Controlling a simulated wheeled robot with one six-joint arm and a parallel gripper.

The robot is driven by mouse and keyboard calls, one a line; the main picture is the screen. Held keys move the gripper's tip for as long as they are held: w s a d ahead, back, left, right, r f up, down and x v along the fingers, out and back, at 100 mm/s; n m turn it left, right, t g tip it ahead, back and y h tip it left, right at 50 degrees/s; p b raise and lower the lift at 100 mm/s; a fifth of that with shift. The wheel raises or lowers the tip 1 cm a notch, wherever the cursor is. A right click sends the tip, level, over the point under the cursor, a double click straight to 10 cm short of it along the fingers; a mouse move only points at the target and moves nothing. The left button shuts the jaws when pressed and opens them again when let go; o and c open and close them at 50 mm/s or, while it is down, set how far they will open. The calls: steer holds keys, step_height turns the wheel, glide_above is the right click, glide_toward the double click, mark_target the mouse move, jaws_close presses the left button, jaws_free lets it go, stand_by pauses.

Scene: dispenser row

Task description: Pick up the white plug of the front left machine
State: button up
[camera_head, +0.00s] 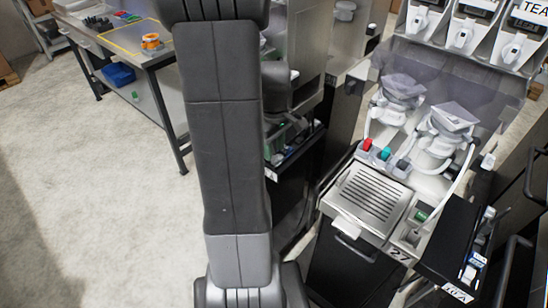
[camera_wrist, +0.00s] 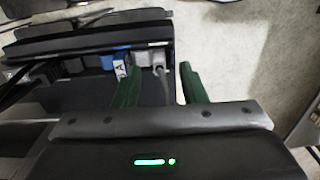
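In the wrist view my gripper (camera_wrist: 159,70) is open, with one green finger on each side. A light grey or white plug (camera_wrist: 158,57) with a grey cable shows between the fingertips, in a black holder box (camera_wrist: 95,45). I cannot tell whether either finger touches it. Beside it to the left are a grey plug (camera_wrist: 141,59), a white labelled piece (camera_wrist: 119,69) and a blue plug (camera_wrist: 106,62).
Machine 27 (camera_head: 372,195) stands at right, with a black plug box (camera_head: 455,245) on its right side. A work table (camera_head: 120,45) with a blue bin (camera_head: 118,74) below is at upper left. Pale floor (camera_head: 90,200) is clear at left.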

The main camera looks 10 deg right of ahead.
mark_target(274, 154)
steer(key=shift+f, duration=1.35)
steer(key=shift+c, duration=0.2)
jaws_close()
steer(key=shift+w+r, duration=0.1)
step_height(274, 154, up, 10)
steer(key=shift+r+p, duration=0.75)
steer(key=shift+r, duration=0.3)
